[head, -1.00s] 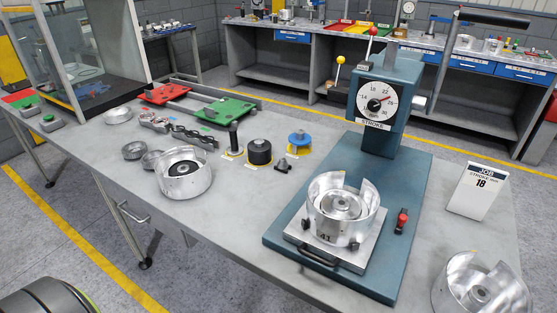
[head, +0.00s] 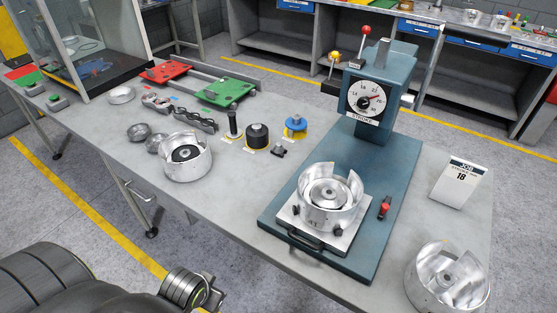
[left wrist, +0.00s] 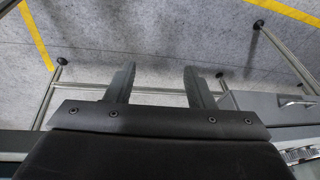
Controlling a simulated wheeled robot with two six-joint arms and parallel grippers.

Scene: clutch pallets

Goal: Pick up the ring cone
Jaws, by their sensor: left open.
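Several small fixtures stand mid-bench in the head view: a black post (head: 232,124), a black cylinder (head: 257,134) and a blue round-topped piece (head: 295,123) with yellow beneath it. I cannot tell for sure which is the ring cone. My left arm comes in at the bottom left, in front of the bench and well apart from these pieces. In the left wrist view my left gripper (left wrist: 158,84) is open and empty, with floor beyond its fingers. My right gripper is not in view.
A teal press (head: 335,232) holds a metal housing (head: 330,207) on a plate. Other open housings stand at left (head: 187,168) and front right (head: 425,285). A job card (head: 460,183) stands at right. The bench front edge lies between my left arm and the pieces.

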